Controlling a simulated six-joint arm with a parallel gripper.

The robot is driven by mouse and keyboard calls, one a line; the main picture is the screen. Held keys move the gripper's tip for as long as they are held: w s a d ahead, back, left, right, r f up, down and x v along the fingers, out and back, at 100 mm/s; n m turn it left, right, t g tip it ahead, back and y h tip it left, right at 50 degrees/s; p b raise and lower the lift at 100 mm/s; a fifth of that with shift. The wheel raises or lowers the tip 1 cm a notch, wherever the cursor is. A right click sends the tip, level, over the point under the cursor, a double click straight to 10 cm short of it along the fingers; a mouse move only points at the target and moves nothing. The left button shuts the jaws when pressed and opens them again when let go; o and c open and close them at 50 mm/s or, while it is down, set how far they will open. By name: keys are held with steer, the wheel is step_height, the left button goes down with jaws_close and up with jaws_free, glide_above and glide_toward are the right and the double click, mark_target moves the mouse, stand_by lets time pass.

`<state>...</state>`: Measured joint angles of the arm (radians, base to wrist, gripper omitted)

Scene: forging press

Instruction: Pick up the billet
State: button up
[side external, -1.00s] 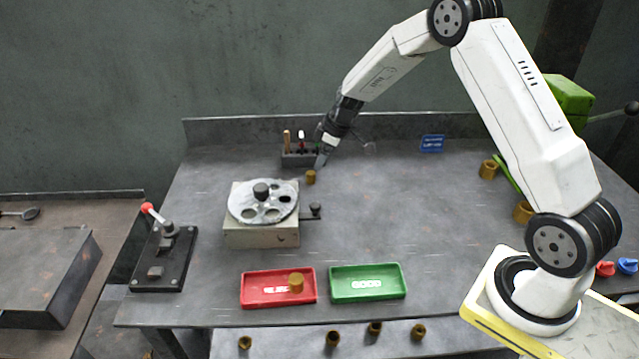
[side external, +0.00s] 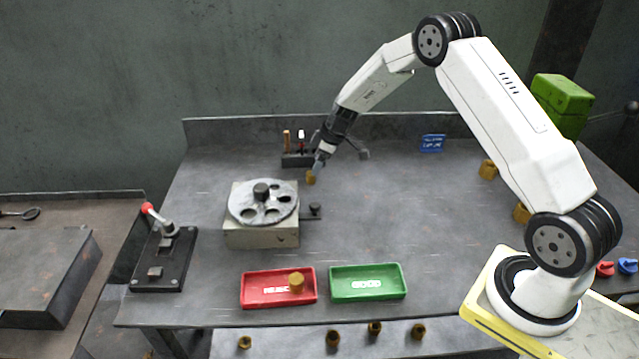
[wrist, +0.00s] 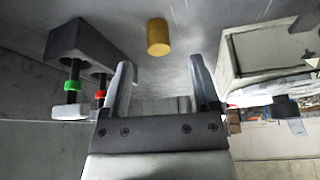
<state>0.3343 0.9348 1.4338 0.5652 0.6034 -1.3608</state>
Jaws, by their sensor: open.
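The billet, a small brass-coloured cylinder (side external: 311,177), stands on the bench behind and right of the round indexing fixture. In the wrist view the billet (wrist: 159,37) lies ahead of my fingers, between their lines and a little left of centre. My gripper (side external: 317,170) is at the billet in the side view, its fingertips overlapping the billet's top edge. In the wrist view my gripper (wrist: 160,72) has its two fingers spread apart with nothing between them. I cannot tell whether a finger touches the billet.
The fixture (side external: 263,214) stands close by, front left of the billet. A tool rack (side external: 298,159) is just behind it. A red tray (side external: 262,297) holds another cylinder; a green tray (side external: 367,283) is empty. The bench right of the billet is clear.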

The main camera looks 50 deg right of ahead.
mark_target(311, 178)
steer(key=shift+x, duration=2.55)
steer(key=shift+w, duration=0.1)
jaws_close()
